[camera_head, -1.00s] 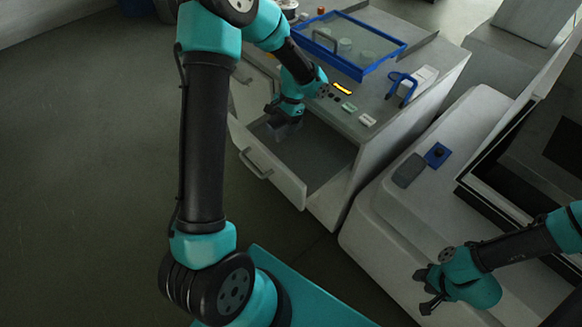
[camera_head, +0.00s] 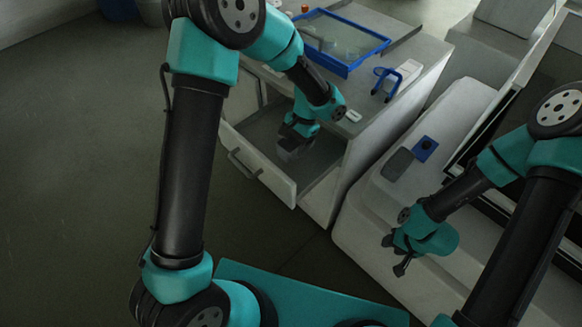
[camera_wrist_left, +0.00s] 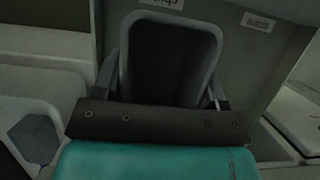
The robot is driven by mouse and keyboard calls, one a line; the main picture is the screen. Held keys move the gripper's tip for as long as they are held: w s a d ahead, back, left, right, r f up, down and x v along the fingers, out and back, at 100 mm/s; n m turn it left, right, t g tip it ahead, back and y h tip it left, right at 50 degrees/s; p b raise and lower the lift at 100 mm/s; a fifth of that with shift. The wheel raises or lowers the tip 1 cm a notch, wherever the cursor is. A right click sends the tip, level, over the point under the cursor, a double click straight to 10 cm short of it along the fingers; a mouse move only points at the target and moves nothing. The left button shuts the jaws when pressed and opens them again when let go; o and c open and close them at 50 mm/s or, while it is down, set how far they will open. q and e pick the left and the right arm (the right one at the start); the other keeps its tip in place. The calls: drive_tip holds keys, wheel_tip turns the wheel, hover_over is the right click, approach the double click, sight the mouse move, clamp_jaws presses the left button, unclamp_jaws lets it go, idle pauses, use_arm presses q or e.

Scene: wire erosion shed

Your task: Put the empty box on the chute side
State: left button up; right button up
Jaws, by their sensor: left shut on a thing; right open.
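The grey empty box (camera_wrist_left: 170,60) is held between the fingers of my left gripper (camera_wrist_left: 160,100); its open dark inside shows in the left wrist view. In the head view my left gripper (camera_head: 292,138) is shut on the box (camera_head: 293,151), low in the open drawer (camera_head: 258,172) of the grey cabinet. Whether the box touches the drawer floor I cannot tell. Two white labels (camera_wrist_left: 162,3) (camera_wrist_left: 258,22) show beyond the box, partly cut off and too blurred to read surely. My right gripper (camera_head: 398,257) is open and empty above the pale machine bed.
A blue-framed glass-topped tray (camera_head: 345,45) and a blue clamp-like thing (camera_head: 386,82) lie on the cabinet top. A grey pad (camera_head: 397,164) and a blue block (camera_head: 424,148) lie on the machine bed (camera_head: 365,215). A small dark grey block (camera_wrist_left: 35,138) shows at left in the wrist view.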

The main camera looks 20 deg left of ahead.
use_arm(q)
hover_over(291, 171)
drive_tip(key=w, duration=0.1)
drive_tip(key=shift+w+d+f, duration=0.1)
drive_tip(key=shift+d+f, duration=0.1)
drive_tip(key=shift+f, duration=1.4)
drive_tip(key=shift+d+f, duration=0.15)
drive_tip(key=shift+f, duration=1.4)
drive_tip(key=shift+f, duration=1.85)
drive_tip(key=shift+f, duration=0.15)
drive_tip(key=o, duration=1)
drive_tip(key=v, duration=1.2)
